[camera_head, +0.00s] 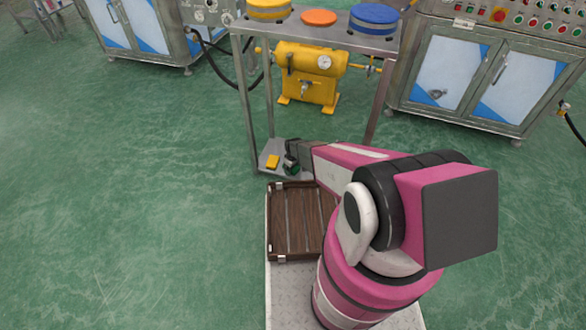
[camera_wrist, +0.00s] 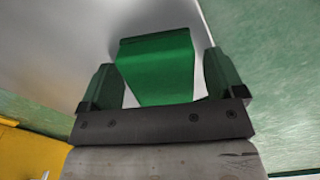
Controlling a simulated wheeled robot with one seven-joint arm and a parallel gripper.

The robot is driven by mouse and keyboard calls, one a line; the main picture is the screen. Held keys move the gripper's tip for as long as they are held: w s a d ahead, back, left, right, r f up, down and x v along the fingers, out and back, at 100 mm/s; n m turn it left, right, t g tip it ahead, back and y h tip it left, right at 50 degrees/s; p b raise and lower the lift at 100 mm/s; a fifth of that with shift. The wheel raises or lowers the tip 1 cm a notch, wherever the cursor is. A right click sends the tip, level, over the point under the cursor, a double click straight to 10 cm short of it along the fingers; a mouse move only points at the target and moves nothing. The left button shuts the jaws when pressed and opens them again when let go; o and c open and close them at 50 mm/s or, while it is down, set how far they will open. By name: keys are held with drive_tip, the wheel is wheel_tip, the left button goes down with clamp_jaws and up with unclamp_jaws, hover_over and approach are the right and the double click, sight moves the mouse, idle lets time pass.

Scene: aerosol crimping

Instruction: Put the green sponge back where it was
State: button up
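The green sponge (camera_wrist: 157,62) shows in the wrist view between the two fingers of my gripper (camera_wrist: 162,75). A narrow gap shows on its right side, and its left edge is close to the left finger, so the fingers stand open around it. A pale grey surface lies behind it. In the head view my gripper (camera_head: 292,164) is low at the table's lower shelf (camera_head: 268,149), with a small green patch (camera_head: 289,168) at its end. My arm hides part of this area, and I cannot tell whether the sponge touches the shelf.
A yellow block (camera_head: 272,161) lies on the shelf just left of my gripper. Table legs (camera_head: 247,105) stand close by. A brown slatted crate (camera_head: 272,225) is nearer. Yellow, orange and blue round items are on the tabletop (camera_head: 345,36). A yellow tank (camera_head: 310,62) stands behind.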

drive_tip(key=shift+r, duration=0.15)
wheel_tip(320, 180, up, 11)
drive_tip(key=s+d+r+m, duration=0.3)
drive_tip(key=s+r, duration=0.3)
drive_tip(key=r, duration=0.6)
drive_tip(key=s+d+r+m, duration=0.3)
drive_tip(key=s+d+r, duration=0.2)
drive_tip(key=r, duration=0.8)
drive_tip(key=s+d+r+m, duration=0.3)
drive_tip(key=s+d+r, duration=0.2)
drive_tip(key=s+r, duration=0.4)
wheel_tip(320, 180, up, 3)
drive_tip(key=shift+r, duration=0.2)
